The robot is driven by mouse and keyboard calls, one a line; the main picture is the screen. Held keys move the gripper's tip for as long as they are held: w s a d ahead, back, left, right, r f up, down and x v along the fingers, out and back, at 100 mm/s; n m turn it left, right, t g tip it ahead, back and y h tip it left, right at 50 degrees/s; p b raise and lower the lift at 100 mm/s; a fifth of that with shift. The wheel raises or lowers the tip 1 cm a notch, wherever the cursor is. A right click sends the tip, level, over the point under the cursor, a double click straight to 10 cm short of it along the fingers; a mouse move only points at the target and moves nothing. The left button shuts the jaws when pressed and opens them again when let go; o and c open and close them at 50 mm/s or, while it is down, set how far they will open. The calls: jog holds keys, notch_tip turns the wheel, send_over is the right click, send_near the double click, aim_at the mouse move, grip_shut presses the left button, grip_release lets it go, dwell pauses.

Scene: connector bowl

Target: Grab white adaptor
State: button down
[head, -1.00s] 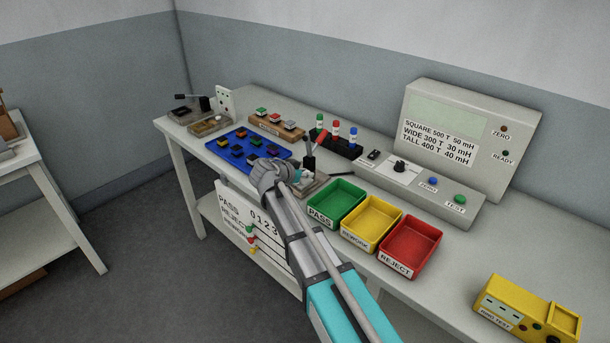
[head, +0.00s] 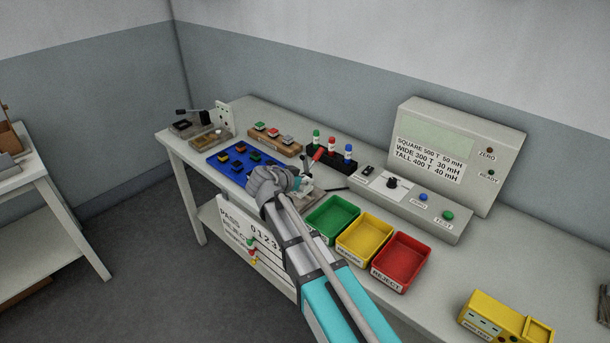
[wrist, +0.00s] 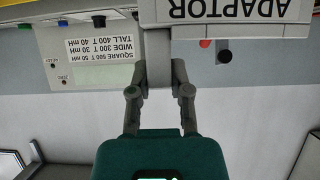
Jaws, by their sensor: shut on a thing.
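In the wrist view, seen upside down, the white adaptor (wrist: 232,12) is a pale block with a large "ADAPTOR" label, cut off by the top edge. A light grey stem runs down from it between the fingers of my gripper (wrist: 158,72). My gripper is shut on this stem. In the head view, my gripper (head: 300,184) is over the bench, beside the test fixture with a red-tipped lever (head: 317,154). The adaptor is mostly hidden there by my gripper and arm.
A blue tray (head: 222,157) with several small parts is left of my gripper. Green (head: 309,222), yellow (head: 347,251) and red (head: 382,278) bins stand to the right. A tester with a sign (head: 470,140) stands behind.

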jog(key=s+d+r+p, duration=0.1)
jog(key=s+r+p, duration=0.2)
jog(key=s, duration=0.5)
jog(key=shift+s+d+r, duration=0.4)
jog(key=shift+r, duration=0.05)
